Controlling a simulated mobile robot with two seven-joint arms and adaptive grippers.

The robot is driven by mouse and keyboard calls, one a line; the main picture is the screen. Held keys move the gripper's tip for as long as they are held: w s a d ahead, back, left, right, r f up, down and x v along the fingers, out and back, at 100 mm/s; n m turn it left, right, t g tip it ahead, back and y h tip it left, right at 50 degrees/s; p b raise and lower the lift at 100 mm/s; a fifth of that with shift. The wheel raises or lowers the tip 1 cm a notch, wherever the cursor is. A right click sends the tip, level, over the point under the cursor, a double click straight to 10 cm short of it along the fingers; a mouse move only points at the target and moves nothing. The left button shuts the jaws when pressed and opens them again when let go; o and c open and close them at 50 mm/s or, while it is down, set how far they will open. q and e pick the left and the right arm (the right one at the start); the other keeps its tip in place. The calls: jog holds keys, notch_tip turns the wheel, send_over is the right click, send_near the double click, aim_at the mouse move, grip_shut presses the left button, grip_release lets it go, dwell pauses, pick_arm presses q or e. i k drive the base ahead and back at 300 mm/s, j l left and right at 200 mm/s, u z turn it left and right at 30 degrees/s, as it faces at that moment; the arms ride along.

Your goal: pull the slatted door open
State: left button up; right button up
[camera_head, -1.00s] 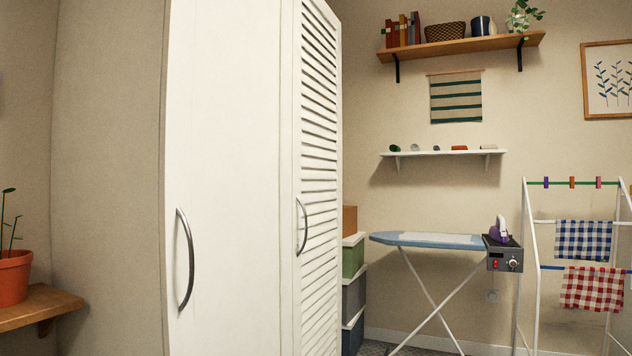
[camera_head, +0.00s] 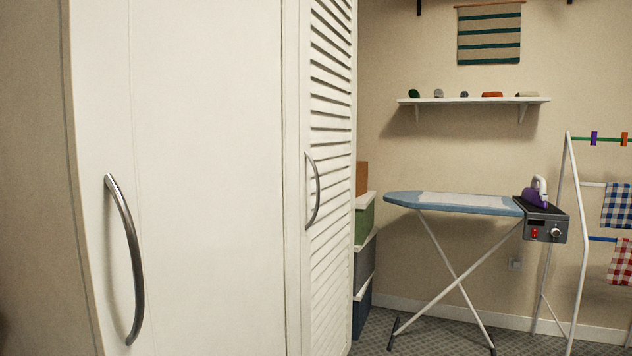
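The white slatted door (camera_head: 331,120) stands in the middle of the head view and looks shut. Its curved metal handle (camera_head: 314,191) is on the door's left side. To its left is a plain white door (camera_head: 215,170) with a larger curved metal handle (camera_head: 128,260). Neither of my grippers shows in the view.
Stacked boxes (camera_head: 363,240) stand just right of the slatted door. An ironing board (camera_head: 455,203) with an iron (camera_head: 536,192) and a drying rack (camera_head: 575,230) stand further right. A white shelf (camera_head: 472,100) is on the back wall. Patterned floor (camera_head: 415,333) shows below.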

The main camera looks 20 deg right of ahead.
aim_at(328, 33)
jog(key=i+l, duration=0.15)
jog(key=l, duration=0.2)
jog(key=i+l, duration=0.15)
jog(key=l, duration=0.25)
jog(key=i+l, duration=0.2)
jog(key=l, duration=0.9)
jog(key=i+l, duration=0.15)
jog(key=l, duration=1.4)
jog(key=i+l, duration=0.25)
jog(key=l, duration=0.2)
jog(key=i+j, duration=0.1)
jog(key=j, duration=0.15)
